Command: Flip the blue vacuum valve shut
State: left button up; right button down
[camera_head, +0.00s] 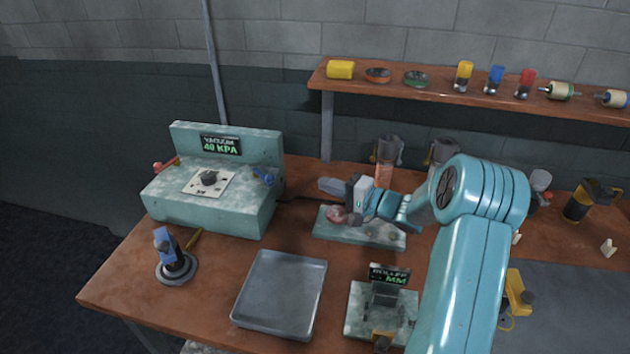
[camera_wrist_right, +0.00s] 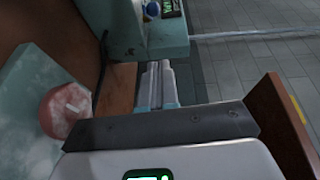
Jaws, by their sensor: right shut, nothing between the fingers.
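The blue vacuum valve (camera_head: 263,177) is a small blue handle on the right side of the teal vacuum unit (camera_head: 210,213), whose display reads 40 KPA. My right gripper (camera_head: 330,186) is shut and empty, pointing left toward the unit, to the right of the valve and apart from it. In the right wrist view the closed fingers (camera_wrist_right: 160,85) point at the teal unit (camera_wrist_right: 130,32), where a blue part (camera_wrist_right: 152,10), apparently the valve, shows near the top edge. Its exact handle angle is too small to tell. My left gripper is not in view.
A teal plate (camera_head: 365,233) with a pinkish round knob (camera_head: 337,214) lies below my right wrist. A red handle (camera_head: 165,163) is on the unit's left. A grey tray (camera_head: 280,293) and a stand with a blue top (camera_head: 170,255) are in front. A shelf (camera_head: 430,92) runs behind.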

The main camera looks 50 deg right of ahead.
jog(key=p, duration=0.1)
send_near(263, 176)
jog(key=d+r, duration=0.2)
jog(key=d, duration=0.1)
jog(key=w+a, duration=0.1)
jog(key=w+a+f, duration=0.1)
jog(key=a, duration=0.1)
jog(key=shift+w+p, duration=0.25)
jog(key=shift+p, duration=0.05)
jog(key=shift+s+r, duration=0.1)
jog(key=shift+r, duration=0.05)
